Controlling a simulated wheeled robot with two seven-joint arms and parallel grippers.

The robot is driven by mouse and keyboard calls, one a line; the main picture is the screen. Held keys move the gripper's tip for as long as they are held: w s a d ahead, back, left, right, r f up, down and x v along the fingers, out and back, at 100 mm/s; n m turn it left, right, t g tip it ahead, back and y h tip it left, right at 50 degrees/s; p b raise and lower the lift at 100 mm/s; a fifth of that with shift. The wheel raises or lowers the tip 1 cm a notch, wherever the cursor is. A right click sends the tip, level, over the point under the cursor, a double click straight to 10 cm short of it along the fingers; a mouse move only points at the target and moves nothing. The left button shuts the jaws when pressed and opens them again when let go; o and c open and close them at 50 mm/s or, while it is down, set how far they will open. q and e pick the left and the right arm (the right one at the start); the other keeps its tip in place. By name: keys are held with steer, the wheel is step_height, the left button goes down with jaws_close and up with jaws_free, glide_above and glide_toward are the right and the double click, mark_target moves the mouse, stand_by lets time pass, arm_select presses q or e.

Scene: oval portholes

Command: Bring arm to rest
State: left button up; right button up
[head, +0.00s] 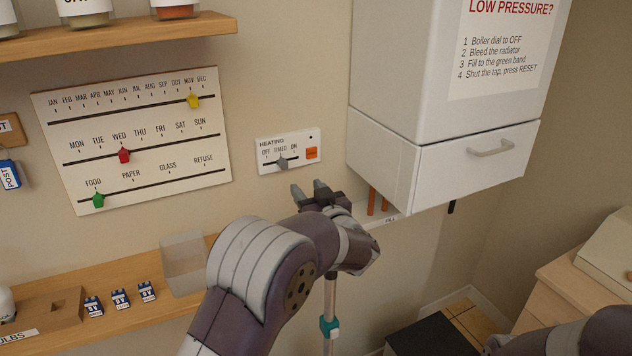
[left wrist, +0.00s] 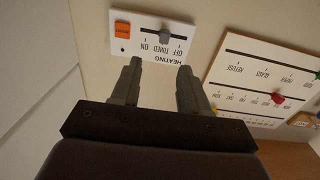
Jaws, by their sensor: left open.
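My left arm reaches up from the bottom of the head view. Its gripper (head: 309,191) is just below the white heating panel (head: 289,148), apart from it as far as I can tell. The jaws are open and empty, and in the left wrist view the two fingers (left wrist: 158,85) point at the panel's edge. The panel's grey slider (head: 282,163) stands near TIMED, and an orange button (head: 311,153) sits at its right. Part of my right arm shows at the bottom right of the head view; its gripper is out of view.
A white boiler cabinet (head: 443,155) with a handled front stands right of the gripper, with copper pipes below. A calendar board (head: 135,135) with coloured sliders hangs at left. A wooden shelf (head: 75,304) with a clear bin (head: 184,262) and small blue-white boxes (head: 121,299) lies below.

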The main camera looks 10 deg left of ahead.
arm_select(q)
steer(key=s+f+m+g+h, duration=0.4)
steer(key=s+f+m+h, duration=0.2)
steer(key=s+f+h, duration=0.35)
steer(key=s+a+f+g, duration=0.2)
steer(key=s+g, duration=0.1)
steer(key=s, duration=0.5)
steer(key=s+a+f+g, duration=0.2)
steer(key=s+f+g, duration=0.1)
steer(key=s, duration=0.6)
steer(key=s+a+f+g, duration=0.2)
steer(key=s+f+g, duration=0.1)
steer(key=s, duration=0.5)
steer(key=shift+s+m+g, duration=0.3)
steer(key=shift+a, duration=0.1)
